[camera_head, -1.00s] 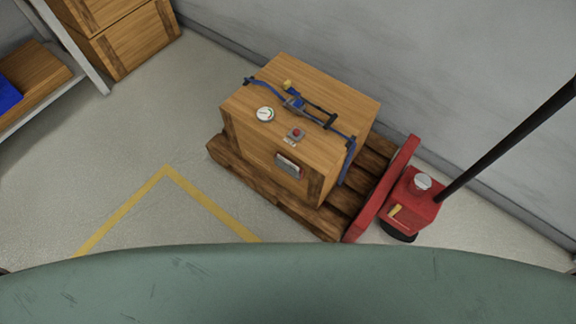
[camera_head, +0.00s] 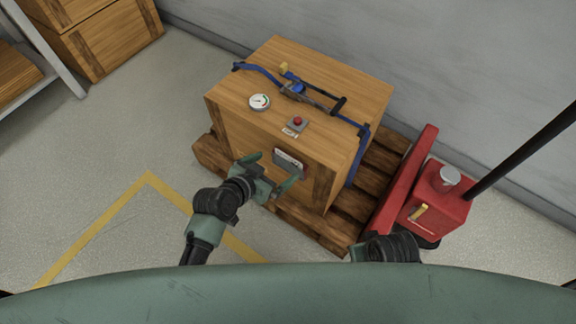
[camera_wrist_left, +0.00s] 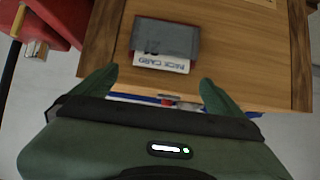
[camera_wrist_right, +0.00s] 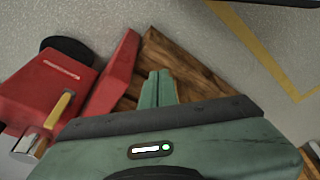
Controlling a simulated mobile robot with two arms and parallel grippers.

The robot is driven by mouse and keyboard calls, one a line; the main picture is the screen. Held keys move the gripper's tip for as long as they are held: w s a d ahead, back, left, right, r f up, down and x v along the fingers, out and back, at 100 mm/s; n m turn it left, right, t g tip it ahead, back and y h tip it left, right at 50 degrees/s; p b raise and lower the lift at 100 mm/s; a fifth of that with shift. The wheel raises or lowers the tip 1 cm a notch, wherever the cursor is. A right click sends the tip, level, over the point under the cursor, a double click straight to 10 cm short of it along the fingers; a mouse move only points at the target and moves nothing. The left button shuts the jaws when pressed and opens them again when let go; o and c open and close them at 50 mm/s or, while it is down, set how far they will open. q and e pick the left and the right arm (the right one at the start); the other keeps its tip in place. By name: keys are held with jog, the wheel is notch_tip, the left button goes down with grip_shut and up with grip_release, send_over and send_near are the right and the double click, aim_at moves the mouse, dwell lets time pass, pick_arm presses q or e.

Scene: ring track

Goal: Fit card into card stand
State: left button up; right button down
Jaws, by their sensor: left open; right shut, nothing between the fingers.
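The white card (camera_head: 288,156), printed with what reads as PICK CARD, sits in the grey card stand (camera_head: 288,168) on the side of the wooden crate. In the left wrist view the card (camera_wrist_left: 163,61) sticks out of the stand (camera_wrist_left: 165,36); its other end is hidden inside. My left gripper (camera_head: 273,170) is open in front of the stand. Its fingertips (camera_wrist_left: 158,76) show on either side of the card's exposed edge, apart from it, with nothing between them. My right gripper (camera_wrist_right: 158,86) is shut and empty above the pallet.
The crate (camera_head: 235,88) stands on a wooden pallet (camera_head: 210,155). On top are a blue strap (camera_head: 262,72) with a ratchet, a round gauge (camera_head: 260,102) and a red button (camera_head: 297,121). A red pallet jack (camera_head: 440,195) is at the right. Open floor lies left.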

aim_at(288, 156)
pick_arm(q)
jog(key=b+x, duration=0.1)
jog(key=x, duration=0.2)
jog(key=b+x, duration=0.1)
jog(key=x, duration=0.2)
jog(key=shift+w+d+r, duration=0.1)
jog(key=shift+w+r, duration=0.05)
jog(key=shift+w, duration=0.2)
jog(key=shift+w+d, duration=0.15)
jog(key=shift+w, duration=0.05)
jog(key=c, duration=1.5)
jog(key=shift+o, duration=0.2)
pick_arm(e)
notch_tip(288, 156, up, 8)
jog(key=shift+s+r, duration=0.25)
jog(key=shift+s, duration=0.05)
jog(key=shift+d, duration=0.1)
